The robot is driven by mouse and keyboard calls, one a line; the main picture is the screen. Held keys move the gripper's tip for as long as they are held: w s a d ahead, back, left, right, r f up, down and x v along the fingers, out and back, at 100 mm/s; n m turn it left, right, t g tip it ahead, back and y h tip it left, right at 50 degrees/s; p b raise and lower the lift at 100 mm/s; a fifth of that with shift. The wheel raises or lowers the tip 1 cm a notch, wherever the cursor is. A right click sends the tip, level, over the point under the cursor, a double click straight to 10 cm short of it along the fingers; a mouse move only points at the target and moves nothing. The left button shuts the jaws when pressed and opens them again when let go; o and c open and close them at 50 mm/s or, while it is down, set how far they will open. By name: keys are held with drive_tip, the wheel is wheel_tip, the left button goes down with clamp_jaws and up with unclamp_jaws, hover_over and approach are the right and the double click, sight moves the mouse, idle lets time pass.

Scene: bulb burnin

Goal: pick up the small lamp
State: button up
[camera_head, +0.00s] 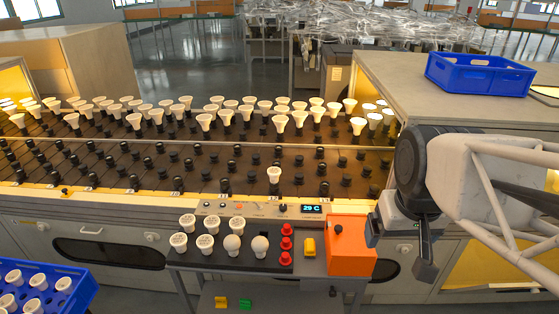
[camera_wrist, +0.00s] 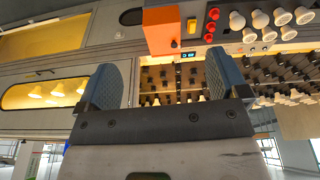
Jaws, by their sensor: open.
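Several white lamps stand on a dark shelf at the front of the bench. Two have rounded heads, a left round-headed lamp (camera_head: 232,244) and a right round-headed lamp (camera_head: 260,245); the rest, such as a flat-topped lamp (camera_head: 179,241), are wider. I cannot tell which one is the small lamp. My gripper (camera_head: 399,248) is open and empty, right of the orange box and apart from all lamps. In the wrist view its two fingers (camera_wrist: 162,65) are spread, with the shelf lamps (camera_wrist: 282,16) at the upper right.
An orange box (camera_head: 351,248), red caps (camera_head: 286,244) and a yellow block (camera_head: 309,247) lie between my gripper and the shelf lamps. Rows of lamps (camera_head: 205,120) fill the rack behind. Blue crates stand at top right (camera_head: 478,76) and lower left (camera_head: 78,295).

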drive_tip(key=w+a+r+n, duration=0.1)
drive_tip(key=w+a+n, duration=0.1)
drive_tip(key=w, duration=0.7)
drive_tip(key=w+a+r+n, duration=0.1)
drive_tip(key=w+a, duration=0.1)
drive_tip(key=w, duration=0.7)
drive_tip(key=n+g, duration=0.3)
drive_tip(key=n, duration=0.7)
hover_over(274, 171)
wheel_tip(274, 171, down, 28)
drive_tip(key=shift+d+f, duration=0.1)
drive_tip(key=shift+f, duration=0.05)
drive_tip(key=shift+w+f, duration=0.15)
drive_tip(key=shift+f, duration=0.15)
drive_tip(key=shift+f, duration=1.25)
drive_tip(key=shift+f, duration=0.1)
